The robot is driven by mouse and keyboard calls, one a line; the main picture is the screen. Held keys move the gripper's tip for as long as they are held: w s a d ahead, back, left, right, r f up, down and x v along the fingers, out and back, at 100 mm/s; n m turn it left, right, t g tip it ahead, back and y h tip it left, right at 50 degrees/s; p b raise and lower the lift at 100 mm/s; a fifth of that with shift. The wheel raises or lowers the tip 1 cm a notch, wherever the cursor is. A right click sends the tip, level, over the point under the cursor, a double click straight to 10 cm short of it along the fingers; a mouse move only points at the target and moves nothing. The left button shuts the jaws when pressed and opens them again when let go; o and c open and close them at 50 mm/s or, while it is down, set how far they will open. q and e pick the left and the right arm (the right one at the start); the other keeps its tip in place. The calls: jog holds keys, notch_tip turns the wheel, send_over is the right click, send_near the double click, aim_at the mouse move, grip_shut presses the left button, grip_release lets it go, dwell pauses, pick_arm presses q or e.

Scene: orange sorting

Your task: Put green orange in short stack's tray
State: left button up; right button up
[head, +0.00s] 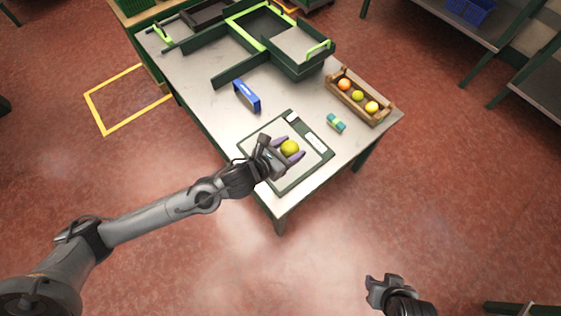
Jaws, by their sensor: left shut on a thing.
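The orange is over the flat green-edged board (318,161) at the front of the table. I cannot tell whether it touches the board. Dark green trays with bright green handles stand at the back, one at the right (299,70) and one further left (196,40). I cannot tell for sure which stack is shorter. My right gripper (377,288) is low at the bottom right, away from the table; its jaws are unclear.
A wooden crate (377,119) with several fruits stands at the table's right edge. The table's left front (215,115) is clear.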

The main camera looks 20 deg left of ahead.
pick_arm(q)
notch_tip(320, 180, down, 9)
jog(key=w+d+m+h+b, duration=0.1)
jog(key=b, duration=0.7)
jog(key=shift+g, duration=0.3)
jog(key=w+a+f+b, duration=0.1)
jog(key=w+a+f, duration=0.1)
jog(key=w, duration=0.1)
jog(key=w+a+f+b, duration=0.1)
jog(key=w+a+f, duration=0.1)
jog(key=w+a, duration=0.1)
jog(key=w+a+f+b, duration=0.2)
jog(key=f, duration=0.1)
jog(key=shift+w+a, duration=0.25)
jog(key=shift+w, duration=0.15)
jog(key=shift+f+b, duration=0.9)
jog(key=shift+f, duration=1.05)
pick_arm(e)
notch_tip(320, 180, down, 16)
jog(key=shift+f, duration=0.15)
pick_arm(q)
jog(key=shift+f, duration=0.25)
jog(key=o, duration=1.1)
jog(key=shift+r, duration=0.1)
